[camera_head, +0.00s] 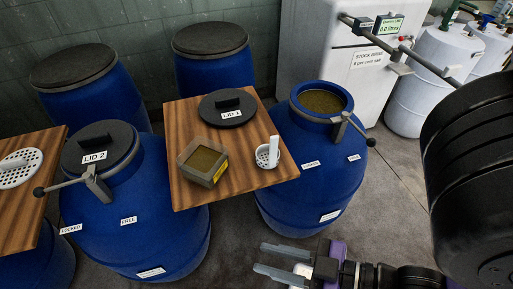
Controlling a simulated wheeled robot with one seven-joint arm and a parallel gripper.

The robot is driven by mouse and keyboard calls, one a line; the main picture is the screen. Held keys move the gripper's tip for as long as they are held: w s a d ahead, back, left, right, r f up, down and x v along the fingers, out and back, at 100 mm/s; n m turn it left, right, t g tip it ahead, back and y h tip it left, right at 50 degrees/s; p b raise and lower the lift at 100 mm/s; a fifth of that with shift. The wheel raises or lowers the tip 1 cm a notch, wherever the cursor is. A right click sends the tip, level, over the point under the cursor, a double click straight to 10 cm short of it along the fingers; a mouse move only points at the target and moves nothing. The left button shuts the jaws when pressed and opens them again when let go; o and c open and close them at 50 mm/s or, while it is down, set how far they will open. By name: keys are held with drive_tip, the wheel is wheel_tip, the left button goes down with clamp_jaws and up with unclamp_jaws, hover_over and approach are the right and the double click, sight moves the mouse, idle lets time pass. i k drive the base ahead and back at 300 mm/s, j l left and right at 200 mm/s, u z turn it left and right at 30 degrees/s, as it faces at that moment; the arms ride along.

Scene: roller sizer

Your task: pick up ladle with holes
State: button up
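The white ladle with holes (268,156) rests near the right edge of the middle wooden board (178,125). Its perforated bowl is on the left, and its short pale handle points up. My gripper (260,257) is at the bottom centre, below the board in the picture. Its two grey fingers point left and are apart, with nothing seen between them. The ladle is clear of my gripper.
On the board are a square tub (203,161) and LID 1 (227,107). An open blue barrel (312,160) with a clamp lever (355,128) stands to the right. A barrel under LID 2 (97,148) stands left. A white perforated disc (17,174) lies on the left board.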

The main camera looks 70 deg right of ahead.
sight(267, 156)
drive_tip(key=k+j+z, duration=0.1)
drive_tip(key=z, duration=1.45)
drive_tip(key=k+z, duration=0.2)
drive_tip(key=k, duration=0.45)
